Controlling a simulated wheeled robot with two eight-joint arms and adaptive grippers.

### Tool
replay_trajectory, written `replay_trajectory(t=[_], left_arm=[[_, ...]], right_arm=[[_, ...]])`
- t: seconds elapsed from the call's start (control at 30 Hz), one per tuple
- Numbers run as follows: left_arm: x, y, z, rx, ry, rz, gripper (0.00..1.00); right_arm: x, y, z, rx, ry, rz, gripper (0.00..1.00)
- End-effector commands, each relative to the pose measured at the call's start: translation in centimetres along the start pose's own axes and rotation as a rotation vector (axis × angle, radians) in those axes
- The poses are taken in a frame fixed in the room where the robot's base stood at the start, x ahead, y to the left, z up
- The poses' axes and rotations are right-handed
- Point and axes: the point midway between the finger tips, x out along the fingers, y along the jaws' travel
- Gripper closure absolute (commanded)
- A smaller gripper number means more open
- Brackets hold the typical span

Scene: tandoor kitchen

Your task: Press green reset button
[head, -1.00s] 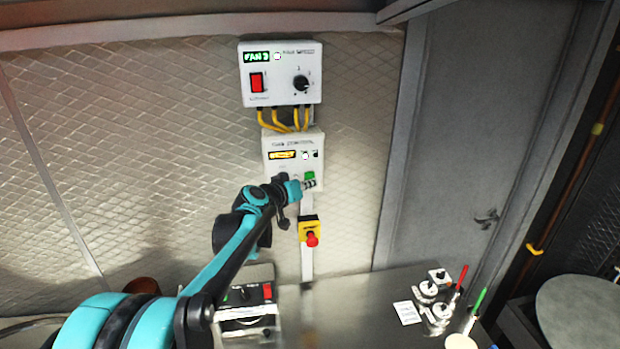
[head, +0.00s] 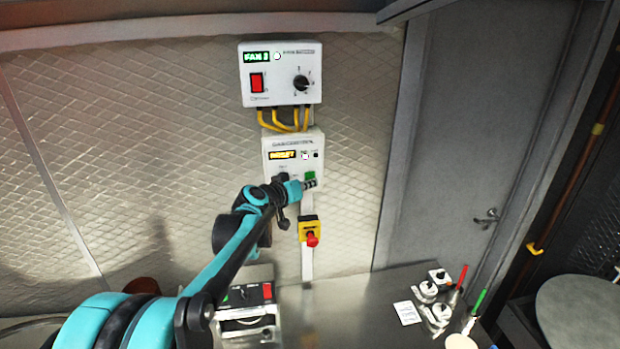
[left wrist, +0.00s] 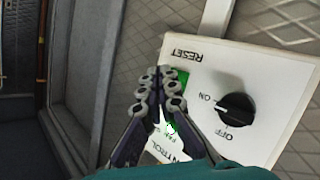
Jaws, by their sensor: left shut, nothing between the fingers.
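The gas control box (head: 272,150) is a white panel on the wall in the head view, with a lit amber display (head: 282,155). The green reset button (head: 310,175) is at its lower right. In the left wrist view the green button (left wrist: 183,76) shows beside the fingers, under the word RESET, partly hidden by them. My left gripper (head: 311,184) is shut and empty, with its fingertips (left wrist: 162,74) at the button's edge. I cannot tell whether they touch it. A black ON/OFF knob (left wrist: 236,109) is on the same panel. My right gripper is out of view.
A white fan box (head: 280,85) with a red switch and a dial is above, joined by yellow cables. A red emergency stop (head: 312,239) on a yellow box is just below. The steel counter (head: 350,310) holds a device (head: 249,310) and small items at right.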

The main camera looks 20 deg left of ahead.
Motion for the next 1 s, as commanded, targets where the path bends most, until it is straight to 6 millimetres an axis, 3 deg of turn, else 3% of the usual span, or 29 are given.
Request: replay_trajectory(t=[1.0], left_arm=[[0.85,-0.64,-0.67,0.0,0.0,0.0,1.0]], right_arm=[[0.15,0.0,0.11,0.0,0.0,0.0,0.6]])
